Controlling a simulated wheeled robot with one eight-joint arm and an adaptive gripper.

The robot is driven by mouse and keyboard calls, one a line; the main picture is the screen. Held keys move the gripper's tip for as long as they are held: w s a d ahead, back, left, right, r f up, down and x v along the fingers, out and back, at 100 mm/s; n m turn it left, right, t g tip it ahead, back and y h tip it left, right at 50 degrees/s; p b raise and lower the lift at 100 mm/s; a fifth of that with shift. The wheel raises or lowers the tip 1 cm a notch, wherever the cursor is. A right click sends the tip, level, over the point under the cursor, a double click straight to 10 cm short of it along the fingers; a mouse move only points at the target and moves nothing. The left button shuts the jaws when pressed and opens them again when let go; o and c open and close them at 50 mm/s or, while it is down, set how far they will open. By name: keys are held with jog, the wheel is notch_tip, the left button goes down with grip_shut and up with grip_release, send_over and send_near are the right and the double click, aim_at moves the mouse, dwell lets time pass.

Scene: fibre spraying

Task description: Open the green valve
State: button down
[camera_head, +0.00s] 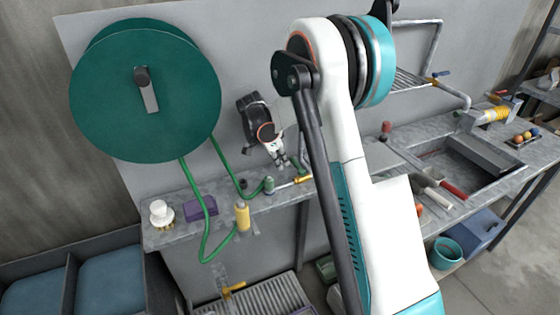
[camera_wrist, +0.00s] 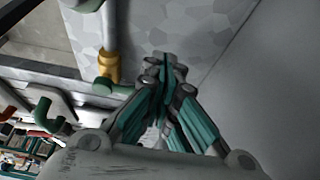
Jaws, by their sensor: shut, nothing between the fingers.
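The green valve handle (camera_wrist: 116,89) shows in the wrist view, attached at a brass fitting (camera_wrist: 108,66) on a pale pipe. It lies just left of my gripper (camera_wrist: 166,68), whose teal fingers are together and empty. I cannot tell whether the fingers touch the handle. In the head view my gripper (camera_head: 282,161) points down at the bench's back edge, close to the brass fitting (camera_head: 303,180). The green handle is small there and partly lost beside the fingers.
A large green hose reel (camera_head: 145,90) hangs at the left, its green hose (camera_head: 206,225) looping over the bench (camera_head: 222,200). A yellow nozzle (camera_head: 242,215), a purple box (camera_head: 201,208) and a white-topped container (camera_head: 161,213) are nearby. A sink (camera_head: 455,160) lies right.

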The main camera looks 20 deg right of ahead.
aim_at(293, 157)
jog(key=shift+w+d+m+g, duration=0.35)
jog(key=shift+d+m, duration=0.15)
jog(key=shift+m, duration=0.3)
dwell(0.4)
jog(key=shift+w+d+p, duration=0.2)
jog(key=shift+d+p, duration=0.05)
jog(key=shift+d, duration=0.25)
jog(key=shift+w+d+p, duration=0.15)
jog(key=shift+d+p, duration=0.1)
jog(key=shift+d, duration=0.2)
jog(key=shift+w+d, duration=0.1)
jog(key=shift+d, duration=0.95)
jog(key=v, duration=1.2)
